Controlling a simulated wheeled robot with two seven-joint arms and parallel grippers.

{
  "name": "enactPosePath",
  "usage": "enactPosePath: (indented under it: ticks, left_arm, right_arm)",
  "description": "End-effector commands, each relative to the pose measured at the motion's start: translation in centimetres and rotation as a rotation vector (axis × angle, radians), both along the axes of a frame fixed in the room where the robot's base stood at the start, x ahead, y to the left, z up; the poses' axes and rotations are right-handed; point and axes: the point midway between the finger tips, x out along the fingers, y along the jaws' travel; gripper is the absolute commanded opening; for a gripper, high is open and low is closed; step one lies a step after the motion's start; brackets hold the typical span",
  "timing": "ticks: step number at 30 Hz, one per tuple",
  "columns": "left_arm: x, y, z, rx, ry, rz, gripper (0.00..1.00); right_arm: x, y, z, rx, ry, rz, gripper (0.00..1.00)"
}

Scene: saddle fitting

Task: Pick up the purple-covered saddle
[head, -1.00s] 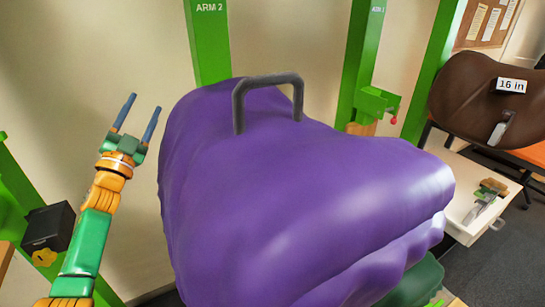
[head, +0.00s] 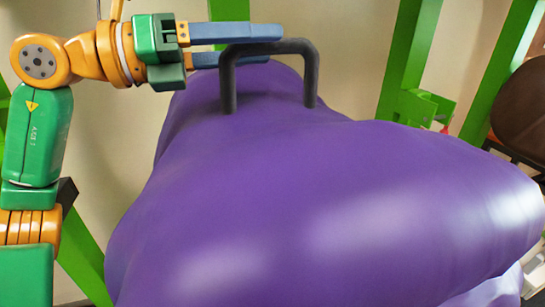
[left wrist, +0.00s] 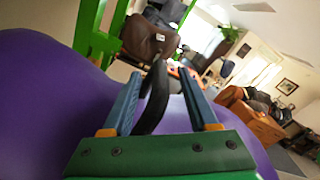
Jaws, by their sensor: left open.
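The purple-covered saddle (head: 330,200) fills the middle of the head view. A dark grey arched handle (head: 312,75) stands up from its top. My left gripper (head: 276,46) is open at the handle, its two blue fingers reaching along the top bar from the left. In the left wrist view the handle (left wrist: 153,100) shows between the spread fingers (left wrist: 161,82), with gaps on both sides. Purple cover (left wrist: 45,100) shows below and to the left. I cannot tell whether a finger touches the handle. My right gripper is not in view.
Green posts (head: 410,55) stand behind the saddle, one with a green bracket (head: 425,108). A brown saddle (head: 520,110) is at the far right; it also shows in the left wrist view (left wrist: 150,38). An orange-brown cabinet (left wrist: 262,122) stands farther off.

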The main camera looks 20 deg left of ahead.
Motion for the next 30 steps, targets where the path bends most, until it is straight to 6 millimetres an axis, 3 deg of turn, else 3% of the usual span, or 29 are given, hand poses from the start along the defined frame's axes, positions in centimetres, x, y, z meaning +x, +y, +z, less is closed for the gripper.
enactPosePath:
  ticks: [3, 10, 15, 17, 30]
  left_arm:
    - [0.96, -1.33, 0.26, -0.001, 0.003, -0.001, 0.59]
    - [1.15, -1.53, 0.06, -0.003, 0.002, 0.000, 0.59]
    - [1.13, -1.50, 0.08, -0.004, 0.001, -0.001, 0.14]
    - [1.13, -1.51, 0.09, -0.004, 0.001, -0.001, 0.00]
    - [1.13, -1.48, 0.14, -0.005, 0.001, 0.000, 0.00]
  right_arm:
    - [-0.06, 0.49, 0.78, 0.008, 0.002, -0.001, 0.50]
    - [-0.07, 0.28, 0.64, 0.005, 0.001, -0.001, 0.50]
    - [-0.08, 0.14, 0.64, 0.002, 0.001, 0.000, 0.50]
    - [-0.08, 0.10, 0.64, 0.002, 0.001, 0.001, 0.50]
    - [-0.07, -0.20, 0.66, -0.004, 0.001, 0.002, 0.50]
